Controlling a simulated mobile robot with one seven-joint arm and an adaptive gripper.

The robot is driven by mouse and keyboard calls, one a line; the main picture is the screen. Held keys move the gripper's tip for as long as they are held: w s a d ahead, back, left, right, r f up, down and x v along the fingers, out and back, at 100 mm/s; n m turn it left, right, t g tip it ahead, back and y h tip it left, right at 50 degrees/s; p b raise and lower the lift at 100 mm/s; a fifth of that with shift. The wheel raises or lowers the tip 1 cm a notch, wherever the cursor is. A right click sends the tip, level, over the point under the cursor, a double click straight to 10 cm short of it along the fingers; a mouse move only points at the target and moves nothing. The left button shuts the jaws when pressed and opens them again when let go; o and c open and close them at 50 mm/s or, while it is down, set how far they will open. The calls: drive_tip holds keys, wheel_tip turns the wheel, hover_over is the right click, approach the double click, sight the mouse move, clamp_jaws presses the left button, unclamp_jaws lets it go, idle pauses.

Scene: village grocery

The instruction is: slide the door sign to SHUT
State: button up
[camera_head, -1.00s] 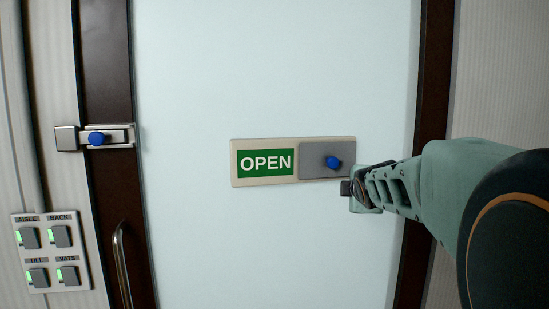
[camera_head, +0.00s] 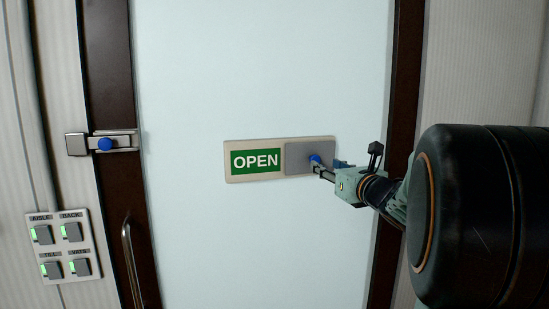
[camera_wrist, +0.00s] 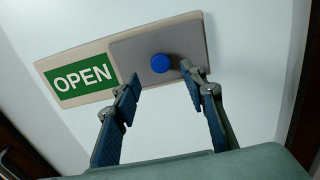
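The door sign (camera_head: 230,177) is a cream plate on the pale door. Its green OPEN panel (camera_head: 256,161) shows on the left, and a grey slider (camera_head: 297,158) with a blue knob (camera_head: 315,159) covers the right part. My gripper (camera_head: 322,170) is at the knob from the right in the head view. In the wrist view, my gripper (camera_wrist: 162,82) has its two fingers spread apart, and the blue knob (camera_wrist: 160,63) shows between and just beyond the fingertips. The fingers do not close on it. Whatever lies under the slider is hidden.
A bolt latch (camera_head: 76,144) with a blue knob sits on the dark frame at left. A labelled switch panel (camera_head: 62,247) is below it, beside a curved door handle (camera_head: 130,262). The door surface (camera_head: 260,80) around the sign is clear.

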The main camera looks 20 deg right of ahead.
sight(316, 159)
drive_tip(key=w+p, duration=0.1)
drive_tip(key=w, duration=0.6)
drive_tip(key=shift+a+p, duration=0.1)
drive_tip(key=shift+p, duration=0.25)
clamp_jaws()
